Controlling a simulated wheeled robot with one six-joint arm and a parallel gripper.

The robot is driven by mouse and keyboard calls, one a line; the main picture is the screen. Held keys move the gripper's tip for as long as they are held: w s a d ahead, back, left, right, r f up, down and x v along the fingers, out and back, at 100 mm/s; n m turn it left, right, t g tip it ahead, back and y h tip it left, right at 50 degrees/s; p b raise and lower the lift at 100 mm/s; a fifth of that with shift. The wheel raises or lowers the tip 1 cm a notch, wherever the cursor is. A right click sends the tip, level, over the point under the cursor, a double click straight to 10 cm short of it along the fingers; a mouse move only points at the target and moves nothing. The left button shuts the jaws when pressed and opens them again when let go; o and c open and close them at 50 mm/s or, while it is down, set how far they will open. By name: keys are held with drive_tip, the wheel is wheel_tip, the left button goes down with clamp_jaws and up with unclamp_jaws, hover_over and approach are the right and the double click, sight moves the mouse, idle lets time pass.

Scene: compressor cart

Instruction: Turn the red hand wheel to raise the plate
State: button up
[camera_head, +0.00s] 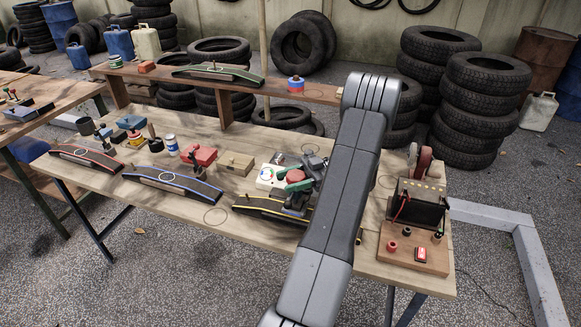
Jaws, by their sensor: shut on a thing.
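My thick grey arm passes in front, so the fingertips and the contact are partly hidden. A dark curved plate with yellow edges (258,205) lies just in front, its right part hidden behind my gripper and arm. I cannot tell which plate the wheel raises or how high it is.
The wooden bench (215,236) also holds curved plates with red (84,156) and blue (170,182) edges, a red box (198,155) and a wooden block (236,163). A dark device (418,204) stands right of my arm. A raised shelf (225,127) runs behind; tyre stacks (470,110) stand beyond.

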drive_tip(key=r+g+p, duration=0.1)
drive_tip(key=p, duration=0.2)
drive_tip(key=shift+n+h, duration=0.3)
drive_tip(key=shift+n, duration=0.1)
drive_tip(key=shift+f+n+g+p, duration=0.3)
drive_tip(key=shift+f+p, duration=0.05)
drive_tip(key=shift+p, duration=0.6)
drive_tip(key=o, duration=1)
drive_tip(key=shift+f, duration=0.1)
